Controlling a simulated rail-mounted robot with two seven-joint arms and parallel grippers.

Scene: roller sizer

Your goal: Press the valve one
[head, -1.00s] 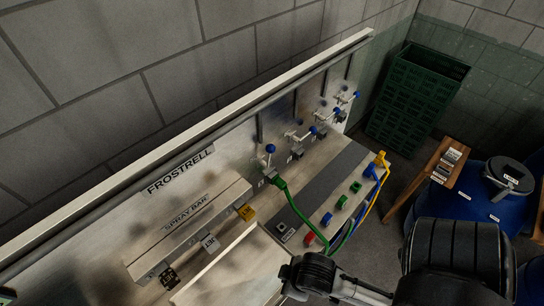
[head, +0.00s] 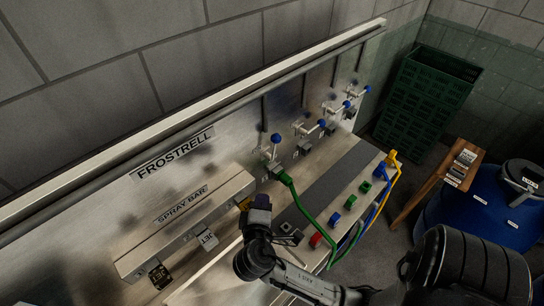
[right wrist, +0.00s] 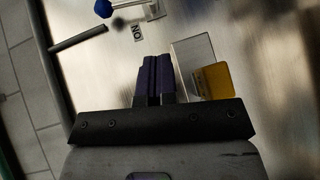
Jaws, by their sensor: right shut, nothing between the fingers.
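Several valves with blue ball knobs run along the steel panel in the head view. The nearest valve (head: 275,140) has its handle upright, and a green hose leaves just below it; the others, such as the second valve (head: 320,124), have handles pointing right. I cannot read which is numbered one. My right gripper (head: 261,202) is shut and empty, below and slightly left of the nearest valve, apart from it. In the right wrist view its dark fingers (right wrist: 155,75) are together, with a blue knob (right wrist: 103,8) ahead at upper left. My left gripper is not in view.
The spray bar box (head: 185,222) sticks out of the panel left of my right gripper. A yellow tag (right wrist: 214,80) is close beside the fingers. The green hose (head: 305,212) crosses the bench. Green crates (head: 425,98) and a blue barrel (head: 480,205) stand at right.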

